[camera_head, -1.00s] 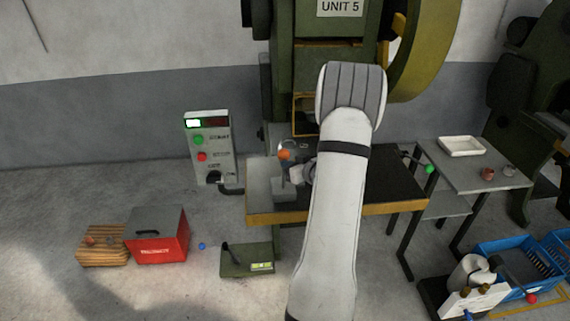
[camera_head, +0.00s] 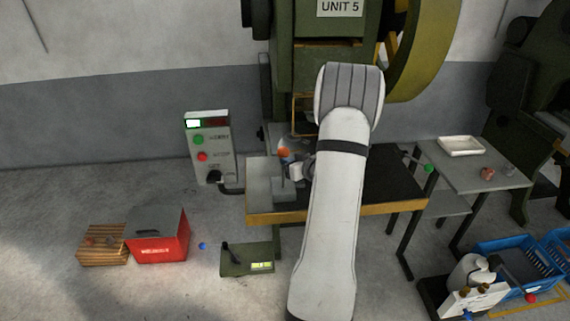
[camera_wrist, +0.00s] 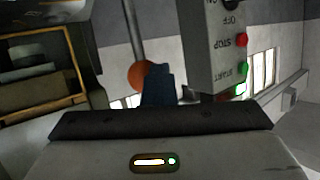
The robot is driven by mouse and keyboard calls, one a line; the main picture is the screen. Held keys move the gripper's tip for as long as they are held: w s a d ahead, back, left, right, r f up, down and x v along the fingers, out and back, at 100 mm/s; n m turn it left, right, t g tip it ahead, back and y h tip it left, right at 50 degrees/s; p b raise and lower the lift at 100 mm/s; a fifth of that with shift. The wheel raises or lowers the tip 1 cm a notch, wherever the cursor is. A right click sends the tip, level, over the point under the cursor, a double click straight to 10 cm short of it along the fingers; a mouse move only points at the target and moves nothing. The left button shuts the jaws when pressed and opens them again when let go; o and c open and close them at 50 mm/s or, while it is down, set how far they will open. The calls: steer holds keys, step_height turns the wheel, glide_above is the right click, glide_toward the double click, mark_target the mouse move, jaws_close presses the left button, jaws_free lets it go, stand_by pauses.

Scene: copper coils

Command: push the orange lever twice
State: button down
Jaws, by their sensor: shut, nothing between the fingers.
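The orange lever is a ball knob (camera_head: 284,153) on a thin upright rod, at the left end of the press table. In the wrist view the orange knob (camera_wrist: 138,77) hangs from its grey rod, as that view is upside down. My gripper (camera_wrist: 158,80) is shut and empty, and its dark blue fingertips partly overlap the knob's edge. I cannot tell whether they touch it. In the head view my gripper (camera_head: 292,166) is close beside the lever, small and partly hidden by my arm.
A control box (camera_head: 209,148) with green and red buttons stands left of the table. The press table (camera_head: 385,186) carries a green-knobbed lever (camera_head: 429,168) at its right. A red box (camera_head: 160,238) and a pedal unit (camera_head: 247,261) are on the floor.

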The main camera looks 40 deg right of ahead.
mark_target(286, 154)
steer(key=shift+w+d+r+p, duration=0.25)
steer(key=shift+w+d, duration=0.25)
steer(key=shift+w, duration=0.25)
steer(key=shift+w+d+r+p, duration=0.15)
steer(key=shift+w+d+p, duration=0.25)
steer(key=shift+w, duration=0.35)
stand_by(1.5)
stand_by(0.5)
steer(key=s+a+f+b, duration=0.1)
steer(key=s+a+b, duration=0.1)
steer(key=s, duration=0.4)
steer(key=shift+s+a+f, duration=0.2)
steer(key=shift+a+f, duration=0.1)
steer(key=shift+a, duration=0.6)
steer(key=shift+s, duration=0.1)
steer(key=shift+s+a+f+b, duration=0.2)
steer(key=shift+s+a, duration=0.25)
steer(key=shift+s, duration=0.2)
steer(key=shift+s+a+f+b, duration=0.2)
steer(key=shift+s+a, duration=0.2)
steer(key=shift+s, duration=0.3)
steer(key=shift+s+a+f+b, duration=0.1)
steer(key=shift+s+a+b, duration=0.1)
steer(key=shift+s+a, duration=0.35)
steer(key=shift+s+d, duration=0.1)
